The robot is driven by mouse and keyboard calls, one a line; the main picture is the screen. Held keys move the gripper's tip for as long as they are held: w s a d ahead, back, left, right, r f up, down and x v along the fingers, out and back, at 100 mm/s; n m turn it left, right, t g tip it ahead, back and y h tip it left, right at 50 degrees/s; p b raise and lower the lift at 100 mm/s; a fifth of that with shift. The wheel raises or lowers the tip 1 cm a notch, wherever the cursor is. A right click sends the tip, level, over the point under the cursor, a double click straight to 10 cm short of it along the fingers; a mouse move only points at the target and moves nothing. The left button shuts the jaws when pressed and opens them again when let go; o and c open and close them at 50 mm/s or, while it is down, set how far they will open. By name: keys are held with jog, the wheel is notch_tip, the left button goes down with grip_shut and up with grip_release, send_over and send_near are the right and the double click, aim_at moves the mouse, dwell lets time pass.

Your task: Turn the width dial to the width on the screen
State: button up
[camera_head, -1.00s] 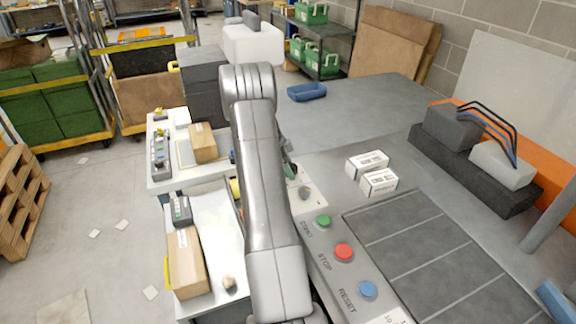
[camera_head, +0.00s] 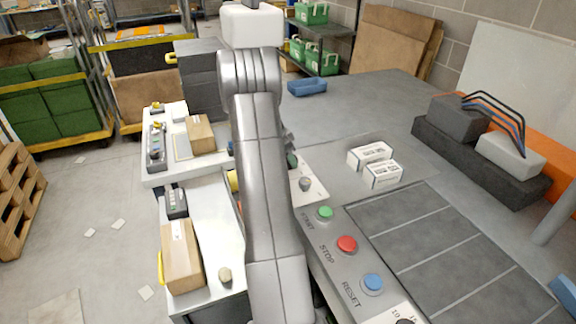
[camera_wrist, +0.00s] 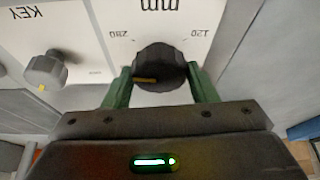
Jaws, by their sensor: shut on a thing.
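The width dial (camera_wrist: 160,68) is a dark round knob in the wrist view, with a yellow pointer mark toward its lower left. Its pale panel (camera_wrist: 195,12) bears "mm", "280" and "120", all upside down in this view. My gripper (camera_wrist: 160,84) has its green fingers shut on the dial, one on each side. In the head view my arm hides most of the gripper and the dial. A grey knob (camera_wrist: 44,70) marked "KEY" stands apart at the left in the wrist view. No screen or width reading is visible.
Green START (camera_head: 325,213), red STOP (camera_head: 347,244) and blue RESET (camera_head: 373,283) buttons line the panel's front. Two white boxes (camera_head: 382,175) stand on the grey table. A cardboard box (camera_head: 182,257) lies on the side bench at left. The far table top is mostly clear.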

jog(key=n+b, duration=0.1)
jog(key=n, duration=0.1)
jog(key=n+t+y+b, duration=0.1)
jog(key=n+b, duration=0.1)
jog(key=shift+s+d+f+n, duration=0.1)
jog(key=shift+s+n, duration=0.05)
jog(key=shift+n, duration=0.15)
jog(key=n+y, duration=0.1)
jog(key=n, duration=0.1)
jog(key=n+t, duration=0.1)
jog(key=n, duration=0.1)
jog(key=shift+d+r+n+y, duration=0.2)
jog(key=shift+n+y, duration=0.1)
jog(key=shift+y, duration=0.1)
jog(key=n+y, duration=0.1)
jog(key=n, duration=0.1)
jog(key=n+y, duration=0.1)
jog(key=n, duration=0.2)
jog(key=shift+d+f, duration=0.1)
jog(key=n+y, duration=0.1)
jog(key=n, duration=0.1)
jog(key=n+b, duration=0.1)
jog(key=n, duration=0.2)
jog(key=shift+y, duration=0.4)
jog(key=shift+n+g, duration=0.4)
jog(key=o, duration=1)
jog(key=shift+c, duration=0.2)
